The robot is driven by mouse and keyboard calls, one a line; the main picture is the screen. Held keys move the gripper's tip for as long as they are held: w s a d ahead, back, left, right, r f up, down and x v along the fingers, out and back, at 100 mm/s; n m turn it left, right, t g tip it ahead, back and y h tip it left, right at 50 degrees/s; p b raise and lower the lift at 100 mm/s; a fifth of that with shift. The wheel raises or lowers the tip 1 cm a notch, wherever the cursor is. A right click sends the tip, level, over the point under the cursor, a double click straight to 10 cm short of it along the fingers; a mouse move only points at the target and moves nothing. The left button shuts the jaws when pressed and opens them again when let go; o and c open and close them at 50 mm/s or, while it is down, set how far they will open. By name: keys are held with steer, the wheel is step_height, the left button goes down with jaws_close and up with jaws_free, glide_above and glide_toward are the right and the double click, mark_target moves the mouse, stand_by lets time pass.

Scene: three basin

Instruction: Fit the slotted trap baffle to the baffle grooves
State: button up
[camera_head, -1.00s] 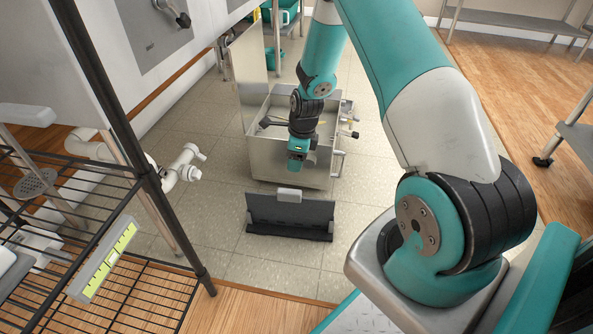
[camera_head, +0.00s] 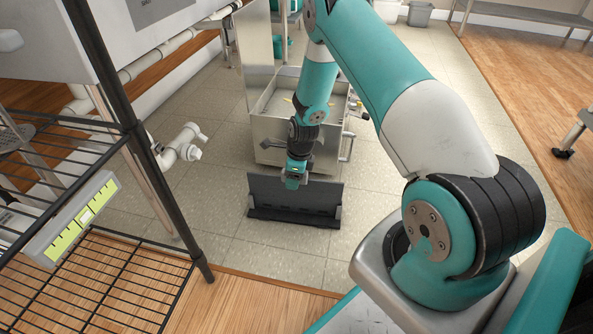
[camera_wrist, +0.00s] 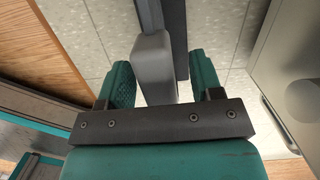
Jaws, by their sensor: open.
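The slotted trap baffle (camera_head: 318,194) is a dark grey plate standing upright on a low dark base on the tiled floor. Its light grey handle block (camera_wrist: 154,62) shows in the wrist view, with the dark plate edge running up behind it. My gripper (camera_head: 294,184) is at the baffle's top edge and hides the handle in the head view. In the wrist view my gripper (camera_wrist: 162,83) is open, its teal fingers on either side of the handle with a gap on the right. The steel trap box (camera_head: 266,130) stands behind the baffle; its grooves cannot be made out.
A raised steel lid (camera_head: 257,45) stands at the box's left, and valves and pipes (camera_head: 347,145) stick out on its right. A black wire rack (camera_head: 110,290) and white pipe (camera_head: 180,148) are on the left. Floor to the right of the baffle is clear.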

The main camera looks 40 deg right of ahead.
steer(key=shift+f, duration=0.4)
steer(key=shift+c, duration=0.2)
jaws_close()
steer(key=c, duration=0.8)
jaws_free()
jaws_close()
steer(key=shift+r, duration=0.1)
steer(key=shift+r, duration=0.1)
